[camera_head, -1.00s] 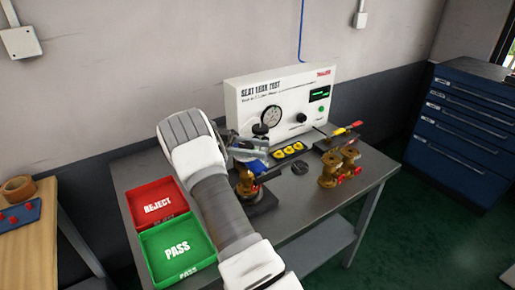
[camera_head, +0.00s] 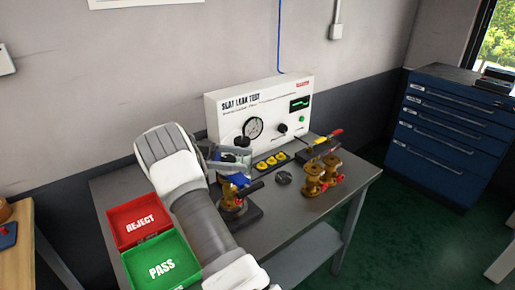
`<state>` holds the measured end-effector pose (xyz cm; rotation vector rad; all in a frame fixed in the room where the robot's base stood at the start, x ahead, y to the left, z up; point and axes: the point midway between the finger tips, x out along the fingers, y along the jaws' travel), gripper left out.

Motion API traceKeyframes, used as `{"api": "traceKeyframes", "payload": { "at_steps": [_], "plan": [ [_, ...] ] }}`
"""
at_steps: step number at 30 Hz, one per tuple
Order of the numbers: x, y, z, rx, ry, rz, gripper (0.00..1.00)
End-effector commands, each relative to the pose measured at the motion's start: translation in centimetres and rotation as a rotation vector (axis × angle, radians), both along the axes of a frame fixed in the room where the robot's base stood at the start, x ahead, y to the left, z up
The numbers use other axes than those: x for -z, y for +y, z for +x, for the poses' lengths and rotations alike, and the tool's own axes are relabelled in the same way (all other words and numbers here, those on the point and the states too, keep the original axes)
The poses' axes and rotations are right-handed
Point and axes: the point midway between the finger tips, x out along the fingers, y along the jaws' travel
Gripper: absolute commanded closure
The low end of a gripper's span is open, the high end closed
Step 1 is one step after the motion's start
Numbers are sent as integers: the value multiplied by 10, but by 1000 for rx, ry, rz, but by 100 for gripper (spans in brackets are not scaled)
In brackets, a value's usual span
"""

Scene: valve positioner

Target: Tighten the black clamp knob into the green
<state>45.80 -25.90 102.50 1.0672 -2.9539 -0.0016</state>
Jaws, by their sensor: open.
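A brass valve (camera_head: 232,203) sits on a dark base plate (camera_head: 248,216) on the grey table, with a black bar-like part (camera_head: 249,188) at its top right. A round black knob (camera_head: 242,141) shows just above my gripper, in front of the gauge; I cannot tell whether this is the clamp knob. My gripper (camera_head: 238,178), grey with blue near its end, is open over the valve. Its fingertips are small and partly hidden, so I cannot tell whether they touch anything. No green band on the clamp can be made out.
The white leak test panel (camera_head: 230,105) stands behind, with a gauge (camera_head: 253,127). Red (camera_head: 140,222) and green (camera_head: 160,262) trays are left.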

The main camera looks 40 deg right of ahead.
Motion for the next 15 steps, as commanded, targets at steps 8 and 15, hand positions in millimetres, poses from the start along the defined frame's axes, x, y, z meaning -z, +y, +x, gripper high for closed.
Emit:
{"api": "traceKeyframes", "payload": {
  "at_steps": [8,15],
  "plan": [
    [-44,-9,-16,3,-1,0,17],
    [-70,-29,-53,3,-3,0,17]
  ]
}}
